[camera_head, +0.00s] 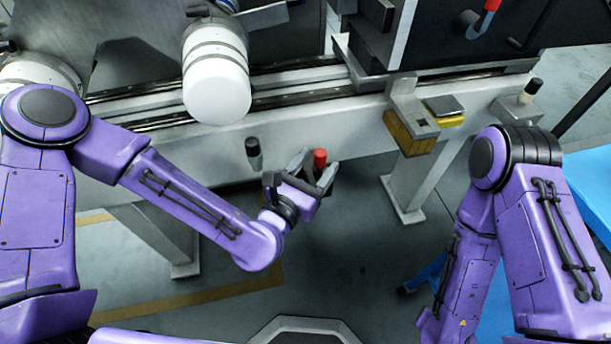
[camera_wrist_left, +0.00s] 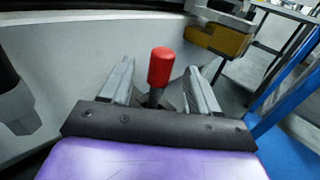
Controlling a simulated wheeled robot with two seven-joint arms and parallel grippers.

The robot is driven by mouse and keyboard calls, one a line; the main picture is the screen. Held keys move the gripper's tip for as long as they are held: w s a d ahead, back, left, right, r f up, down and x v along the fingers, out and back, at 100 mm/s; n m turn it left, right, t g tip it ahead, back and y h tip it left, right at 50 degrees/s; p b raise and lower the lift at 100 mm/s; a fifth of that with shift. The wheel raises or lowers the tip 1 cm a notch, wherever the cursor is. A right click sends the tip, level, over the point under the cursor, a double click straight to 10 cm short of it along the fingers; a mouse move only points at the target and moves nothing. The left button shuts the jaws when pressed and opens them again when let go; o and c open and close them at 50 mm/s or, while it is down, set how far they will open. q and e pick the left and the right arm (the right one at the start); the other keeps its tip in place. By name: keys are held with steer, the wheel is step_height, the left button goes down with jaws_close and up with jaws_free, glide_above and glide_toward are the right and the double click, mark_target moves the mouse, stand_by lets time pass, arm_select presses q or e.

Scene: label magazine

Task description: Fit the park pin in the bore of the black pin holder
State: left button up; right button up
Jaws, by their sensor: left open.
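A red-headed pin (camera_head: 320,158), which I take for the park pin, stands at the front of the machine's pale beam. In the left wrist view its red knob (camera_wrist_left: 161,67) and dark shaft rise upright between my fingers; its lower end is hidden. My left gripper (camera_head: 312,172) is open around the pin, with a finger on either side (camera_wrist_left: 158,88) and gaps to the shaft. A black-topped cylindrical part (camera_head: 253,150) sits left of it on the beam front; it may be the black pin holder, but no bore shows. My right gripper is out of view.
A grey bracket with a yellow block (camera_head: 412,130) sticks out right of the pin. A black-knobbed block (camera_head: 518,103) is at the beam's right end. A white cylinder (camera_head: 217,85) hangs above the rails. A blue surface (camera_head: 590,185) lies at the right.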

arm_select(q)
steer(key=v, duration=0.2)
steer(key=shift+s+a+f, duration=0.1)
steer(key=shift+s+a, duration=0.05)
steer(key=shift+s, duration=0.15)
steer(key=p+v, duration=0.4)
steer(key=v, duration=0.1)
steer(key=shift+s+a, duration=0.2)
steer(key=shift+s, duration=0.15)
